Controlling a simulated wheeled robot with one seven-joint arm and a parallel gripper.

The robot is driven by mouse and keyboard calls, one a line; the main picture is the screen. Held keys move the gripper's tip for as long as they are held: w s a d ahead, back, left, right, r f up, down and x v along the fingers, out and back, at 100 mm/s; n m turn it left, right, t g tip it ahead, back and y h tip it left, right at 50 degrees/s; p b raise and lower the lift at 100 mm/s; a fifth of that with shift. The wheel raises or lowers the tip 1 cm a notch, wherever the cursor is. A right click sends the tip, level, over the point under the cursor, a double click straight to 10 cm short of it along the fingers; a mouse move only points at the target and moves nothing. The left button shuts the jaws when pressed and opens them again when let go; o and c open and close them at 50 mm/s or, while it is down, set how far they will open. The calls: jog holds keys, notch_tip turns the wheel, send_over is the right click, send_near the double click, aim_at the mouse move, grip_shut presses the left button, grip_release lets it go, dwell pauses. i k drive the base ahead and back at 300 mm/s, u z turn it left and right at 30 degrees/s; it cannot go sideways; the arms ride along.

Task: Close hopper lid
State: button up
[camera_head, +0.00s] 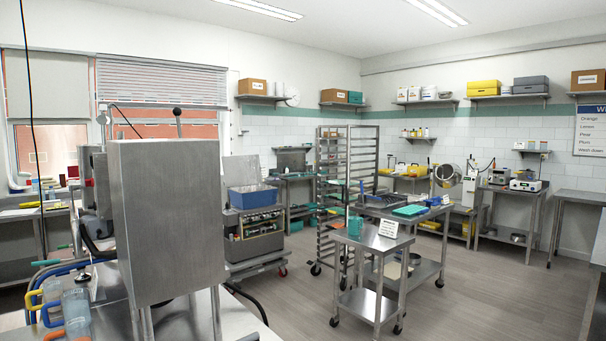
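The depositor (258,247) stands on a wheeled frame left of the middle of the room. On its top is a blue box-shaped hopper (254,198). A grey panel that looks like the hopper lid (240,169) stands raised behind the hopper, so the lid appears open. The hopper's inside is too small to make out. My gripper is not in view, and nothing is seen touching the lid.
A large steel cabinet (168,222) fills the left foreground, beside a bench with clear jugs (77,312). A small wheeled steel table (366,245) and a tall rack (347,160) stand to the right. Grey floor (285,305) is open between them.

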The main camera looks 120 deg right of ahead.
aim_at(232, 169)
jog(key=z, duration=0.1)
jog(key=i, duration=5.35)
jog(key=z, duration=3.15)
jog(key=i, duration=4.65)
jog(key=z, duration=1.2)
